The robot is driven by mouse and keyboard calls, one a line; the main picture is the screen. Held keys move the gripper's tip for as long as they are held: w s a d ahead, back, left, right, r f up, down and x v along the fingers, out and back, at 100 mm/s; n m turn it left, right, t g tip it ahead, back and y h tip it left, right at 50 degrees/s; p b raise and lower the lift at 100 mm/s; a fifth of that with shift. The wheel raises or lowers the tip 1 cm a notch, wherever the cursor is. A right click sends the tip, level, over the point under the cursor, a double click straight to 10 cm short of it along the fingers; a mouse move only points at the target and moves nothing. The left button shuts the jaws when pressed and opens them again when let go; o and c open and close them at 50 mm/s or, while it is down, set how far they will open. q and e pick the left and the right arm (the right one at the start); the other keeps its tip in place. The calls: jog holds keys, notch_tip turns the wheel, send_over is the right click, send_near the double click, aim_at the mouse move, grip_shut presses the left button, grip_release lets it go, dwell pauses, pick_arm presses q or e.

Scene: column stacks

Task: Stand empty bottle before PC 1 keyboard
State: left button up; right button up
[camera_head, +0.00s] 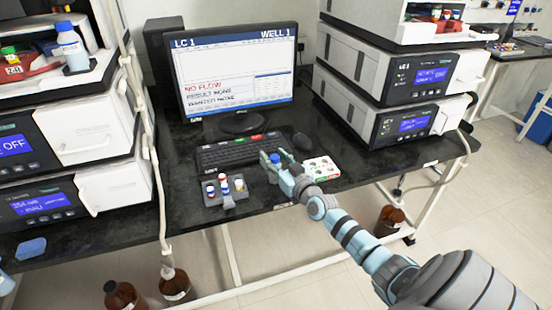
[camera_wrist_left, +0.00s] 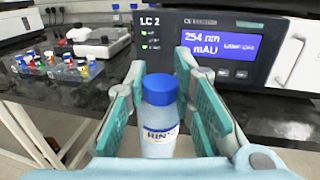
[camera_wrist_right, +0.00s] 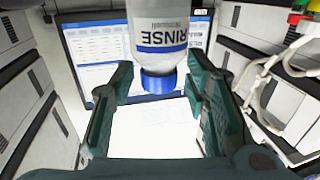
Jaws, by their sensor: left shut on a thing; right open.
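The black PC 1 keyboard (camera_head: 242,150) lies before the LC 1 monitor (camera_head: 236,75). My right gripper (camera_head: 272,163) is at the keyboard's front right corner. It is open, with a blue-capped bottle (camera_head: 274,158) between its fingers. In the right wrist view this RINSE bottle (camera_wrist_right: 160,30) shows cap downward in the picture, its cap between the open fingers (camera_wrist_right: 160,95). In the left wrist view my left gripper (camera_wrist_left: 160,115) is shut on another blue-capped bottle (camera_wrist_left: 159,120) with a RINSE-like label. I cannot tell whether either bottle is empty.
A grey vial rack (camera_head: 228,197) stands before the keyboard, left of my right gripper. Instrument stacks stand on both sides. Another blue-capped bottle (camera_head: 72,48) stands on the left stack.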

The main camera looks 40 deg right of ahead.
pick_arm(q)
jog(key=shift+r, duration=0.2)
pick_arm(e)
jog(key=shift+s+r, duration=0.1)
jog(key=shift+r, duration=0.05)
pick_arm(q)
notch_tip(320, 180, up, 5)
jog(key=p, duration=0.5)
jog(key=shift+r, duration=0.1)
pick_arm(e)
jog(key=s+a, duration=0.1)
jog(key=s, duration=1.1)
jog(key=s+a+f+g, duration=0.2)
jog(key=s+f+g, duration=0.35)
jog(key=f, duration=0.85)
jog(key=s+a+f+g, duration=0.25)
jog(key=s+f, duration=0.55)
jog(key=f, duration=0.6)
jog(key=s+a+f+g, duration=0.3)
jog(key=s+f, duration=0.1)
jog(key=s, duration=0.4)
jog(key=s+a+f+n+g+y, duration=0.1)
jog(key=s+a+f+g, duration=0.1)
jog(key=s, duration=0.7)
jog(key=s+a+f+g, duration=0.3)
jog(key=s+a+f, duration=0.2)
jog(key=s+f, duration=0.2)
jog(key=shift+s+n+g, duration=0.3)
jog(key=shift+s+n, duration=0.1)
jog(key=shift+s, duration=0.3)
